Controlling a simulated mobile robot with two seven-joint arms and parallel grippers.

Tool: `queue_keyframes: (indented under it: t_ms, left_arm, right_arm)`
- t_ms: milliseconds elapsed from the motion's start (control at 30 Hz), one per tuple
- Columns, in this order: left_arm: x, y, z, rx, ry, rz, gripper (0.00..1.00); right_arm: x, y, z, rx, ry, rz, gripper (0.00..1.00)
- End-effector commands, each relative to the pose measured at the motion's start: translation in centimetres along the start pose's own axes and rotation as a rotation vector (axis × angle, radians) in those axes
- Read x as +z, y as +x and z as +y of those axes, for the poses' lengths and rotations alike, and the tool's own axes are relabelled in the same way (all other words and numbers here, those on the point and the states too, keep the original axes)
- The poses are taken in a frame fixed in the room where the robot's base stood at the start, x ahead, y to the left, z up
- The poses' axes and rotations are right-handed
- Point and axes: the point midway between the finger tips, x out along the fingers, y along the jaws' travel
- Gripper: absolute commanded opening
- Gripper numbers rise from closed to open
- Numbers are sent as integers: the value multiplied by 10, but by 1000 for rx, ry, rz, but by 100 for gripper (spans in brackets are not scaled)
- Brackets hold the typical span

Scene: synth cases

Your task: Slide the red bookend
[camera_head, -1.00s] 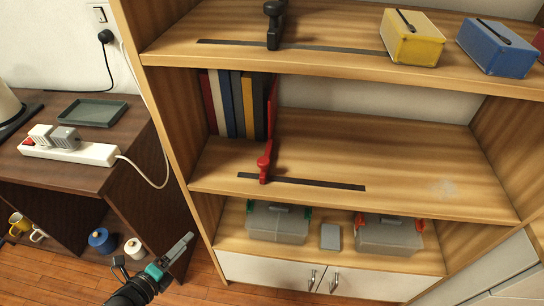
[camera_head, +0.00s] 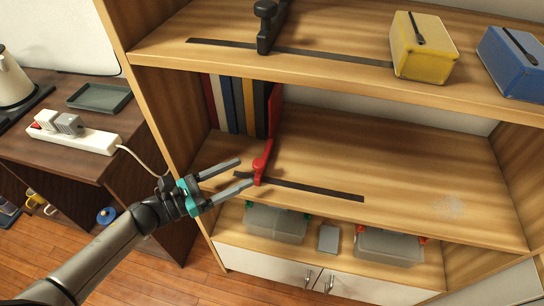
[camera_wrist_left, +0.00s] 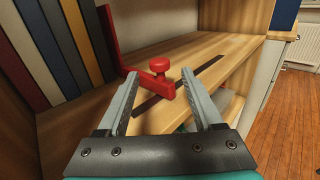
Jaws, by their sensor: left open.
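The red bookend (camera_head: 263,160) stands on the middle shelf at the right end of a row of books (camera_head: 237,103). Its knob sits over a dark slot (camera_head: 315,187) near the shelf's front edge. In the left wrist view the bookend's red knob (camera_wrist_left: 160,66) shows beyond and between my fingers. My left gripper (camera_head: 246,173) is open and empty, with its fingertips just left of the knob in the head view. I cannot tell whether a fingertip touches it. My right gripper is not in view.
The middle shelf (camera_head: 400,170) is bare to the right of the bookend. A black bookend (camera_head: 267,25), a yellow box (camera_head: 422,50) and a blue box (camera_head: 512,62) stand on the upper shelf. Grey bins (camera_head: 276,224) sit below. A power strip (camera_head: 72,135) lies on the side table.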

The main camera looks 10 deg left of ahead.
Motion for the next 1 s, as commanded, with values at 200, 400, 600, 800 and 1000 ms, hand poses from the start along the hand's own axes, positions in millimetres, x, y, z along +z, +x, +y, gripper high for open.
queue_keyframes:
  t_ms: [200, 400, 600, 800, 1000]
  left_arm:
    - [1, 45, 0, 0, -1, -3, 68]
    - [0, 76, 1, 2, -2, 0, 68]
    - [-1, 91, 1, 2, -3, 1, 68]
    - [-1, 93, 0, 2, -2, 2, 68]
    - [-1, 93, 0, 2, -3, 2, 59]
  right_arm:
    - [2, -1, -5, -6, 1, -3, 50]
    - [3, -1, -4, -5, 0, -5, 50]
    - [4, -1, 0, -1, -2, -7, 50]
    - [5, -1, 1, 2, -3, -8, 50]
    - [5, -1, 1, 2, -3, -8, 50]
